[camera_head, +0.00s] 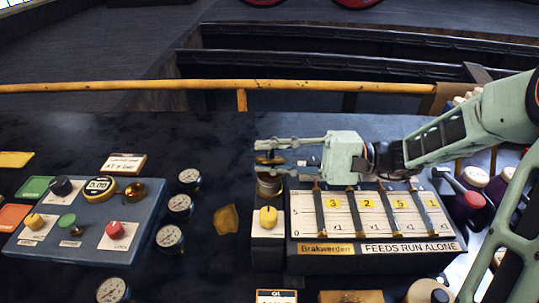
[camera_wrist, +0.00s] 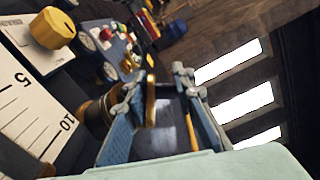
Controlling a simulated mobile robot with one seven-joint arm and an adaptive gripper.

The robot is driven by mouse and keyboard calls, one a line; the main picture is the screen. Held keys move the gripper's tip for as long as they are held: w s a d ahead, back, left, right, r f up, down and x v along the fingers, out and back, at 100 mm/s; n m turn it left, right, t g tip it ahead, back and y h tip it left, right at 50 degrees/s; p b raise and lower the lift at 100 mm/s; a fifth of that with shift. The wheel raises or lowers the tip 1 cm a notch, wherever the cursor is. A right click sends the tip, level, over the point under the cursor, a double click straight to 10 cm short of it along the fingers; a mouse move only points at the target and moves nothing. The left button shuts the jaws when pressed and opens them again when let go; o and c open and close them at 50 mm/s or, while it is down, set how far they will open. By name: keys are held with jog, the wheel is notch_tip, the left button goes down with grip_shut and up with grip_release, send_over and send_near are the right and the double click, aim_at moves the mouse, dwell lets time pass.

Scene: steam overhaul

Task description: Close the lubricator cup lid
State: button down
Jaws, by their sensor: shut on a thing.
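The lubricator cup (camera_head: 269,186) is a small round brass-and-dark cup behind the yellow knob, at the left end of the scale box. Its lid (camera_head: 270,160) is a thin brass disc just above the cup. My gripper (camera_head: 262,156) reaches in from the right, its fingers around the lid. In the wrist view the lid (camera_wrist: 151,100) shows edge-on between my gripper's fingers (camera_wrist: 158,84), with the cup (camera_wrist: 98,116) beside the left finger. My gripper is shut on the lid. The hinge and the cup's mouth are hidden.
The scale box (camera_head: 375,248) with yellow number tags lies under my arm. A yellow knob (camera_head: 268,217) stands in front of the cup. A blue control panel (camera_head: 90,220) and several gauges (camera_head: 180,205) are at left. A yellow rail (camera_head: 200,87) runs behind.

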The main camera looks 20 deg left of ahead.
jog(key=shift+r, duration=0.1)
jog(key=c, duration=1.8)
grip_release()
jog(key=shift+c, duration=0.2)
jog(key=shift+o, duration=0.2)
